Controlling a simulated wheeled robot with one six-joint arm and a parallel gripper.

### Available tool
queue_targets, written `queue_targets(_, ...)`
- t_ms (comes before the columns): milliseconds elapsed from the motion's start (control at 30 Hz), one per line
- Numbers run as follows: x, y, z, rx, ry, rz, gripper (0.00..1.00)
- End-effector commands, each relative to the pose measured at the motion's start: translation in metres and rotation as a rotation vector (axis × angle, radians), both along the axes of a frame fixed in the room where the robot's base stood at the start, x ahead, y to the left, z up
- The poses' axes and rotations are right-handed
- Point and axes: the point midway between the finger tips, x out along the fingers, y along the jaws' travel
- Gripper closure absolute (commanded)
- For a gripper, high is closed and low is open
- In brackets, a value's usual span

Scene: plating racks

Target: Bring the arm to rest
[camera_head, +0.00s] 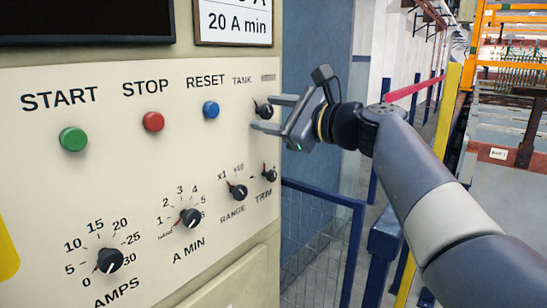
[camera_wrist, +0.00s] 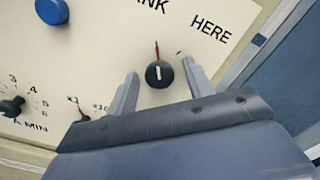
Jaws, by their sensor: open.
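My gripper (camera_head: 268,113) is open at the right edge of the cream control panel (camera_head: 105,185). Its two fingers reach toward the black TANK knob (camera_head: 263,109). In the wrist view the fingers (camera_wrist: 161,72) stand on either side of this knob (camera_wrist: 159,74), with visible space between each finger and the knob. A red pointer line shows just above the knob. I cannot tell how far the fingertips are from the panel face. My arm comes in from the lower right.
The panel also bears a green START button (camera_head: 73,139), a red STOP button (camera_head: 153,122), a blue RESET button (camera_head: 211,110) and several black knobs, including AMPS (camera_head: 110,260). A blue mesh fence (camera_head: 318,245) and yellow post (camera_head: 447,110) stand to the right.

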Motion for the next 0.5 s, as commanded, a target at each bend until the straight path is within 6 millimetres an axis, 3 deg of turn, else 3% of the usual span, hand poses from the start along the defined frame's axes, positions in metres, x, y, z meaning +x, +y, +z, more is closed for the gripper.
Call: queue_targets(500,-0.001,0.0003,0.0036,0.353,0.453,0.0,0.51)
